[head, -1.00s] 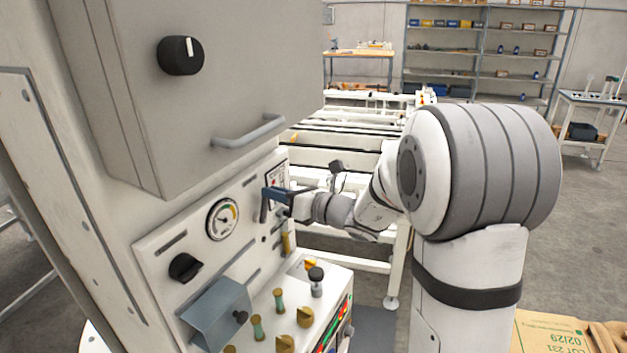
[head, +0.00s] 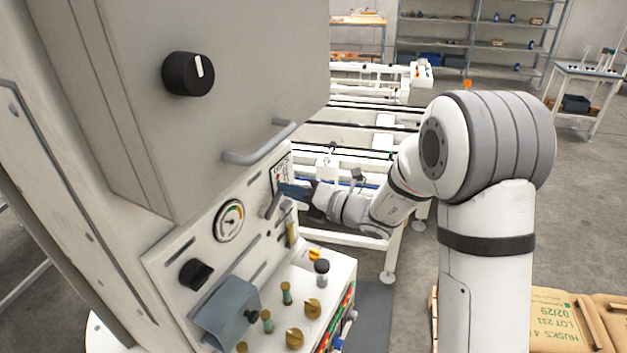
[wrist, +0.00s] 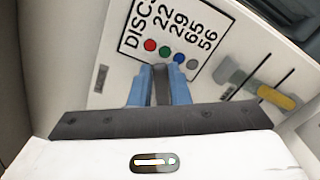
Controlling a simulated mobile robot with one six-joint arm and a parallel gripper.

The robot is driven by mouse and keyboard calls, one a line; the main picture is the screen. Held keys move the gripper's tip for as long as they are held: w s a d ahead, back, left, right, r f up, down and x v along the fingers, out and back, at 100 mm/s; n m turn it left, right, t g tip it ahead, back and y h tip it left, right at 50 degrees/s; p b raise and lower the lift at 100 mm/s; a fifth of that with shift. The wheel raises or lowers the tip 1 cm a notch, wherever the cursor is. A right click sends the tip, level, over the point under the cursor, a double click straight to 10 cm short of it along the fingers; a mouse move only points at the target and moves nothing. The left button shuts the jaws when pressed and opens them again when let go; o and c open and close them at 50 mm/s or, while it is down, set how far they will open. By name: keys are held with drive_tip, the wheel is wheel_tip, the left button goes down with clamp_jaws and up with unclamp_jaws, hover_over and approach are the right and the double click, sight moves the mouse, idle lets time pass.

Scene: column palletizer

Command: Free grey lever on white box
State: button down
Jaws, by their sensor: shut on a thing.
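The white box (head: 178,250) stands at the left in the head view, with a sloping panel of controls. A short grey lever (head: 272,206) shows on that panel, right of the round gauge, and leans a little in the picture. My gripper (head: 284,189) is at the lever's upper end, with blue fingers. In the wrist view my gripper (wrist: 160,74) is shut on a narrow grey piece (wrist: 161,88), which appears to be the lever. The fingers and palm hide most of it and its pivot.
A grey cabinet with a bar handle (head: 259,143) overhangs the panel. Below are a blue-grey cover (head: 224,310), several knobs and a yellow-handled part (head: 291,232). A printed label (wrist: 172,40) is close to the fingers.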

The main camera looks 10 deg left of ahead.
drive_tip(key=shift+a+r, duration=0.1)
idle(0.4)
drive_tip(key=c, duration=1.4)
unclamp_jaws()
drive_tip(key=shift+a, duration=0.15)
drive_tip(key=shift+c, duration=0.2)
drive_tip(key=shift+o, duration=0.4)
drive_tip(key=b+v, duration=0.2)
drive_tip(key=v, duration=0.6)
drive_tip(key=shift+s, duration=0.15)
